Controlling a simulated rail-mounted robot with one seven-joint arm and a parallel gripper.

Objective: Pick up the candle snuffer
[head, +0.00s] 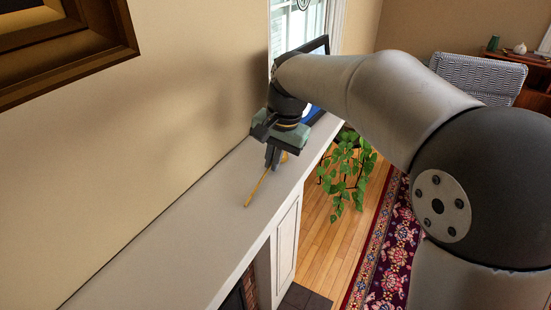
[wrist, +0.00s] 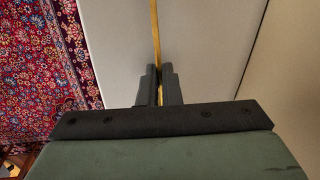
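The candle snuffer is a thin gold-brown rod (head: 256,188) over the pale mantel shelf (head: 190,245); its far end shows as a small golden piece just behind my fingers. My gripper (head: 273,163) points down at the shelf, its two dark fingers close together around the rod. In the wrist view, the rod (wrist: 155,30) runs up from between the fingertips (wrist: 160,70), one finger on each side with almost no gap. Whether the snuffer touches the shelf or is slightly raised, I cannot tell.
A framed picture (head: 60,45) hangs on the wall at left. A dark-framed blue item (head: 314,110) stands on the shelf behind my gripper. A leafy plant (head: 347,170) is beyond the shelf's right edge, near a patterned rug (head: 390,255). The near shelf is clear.

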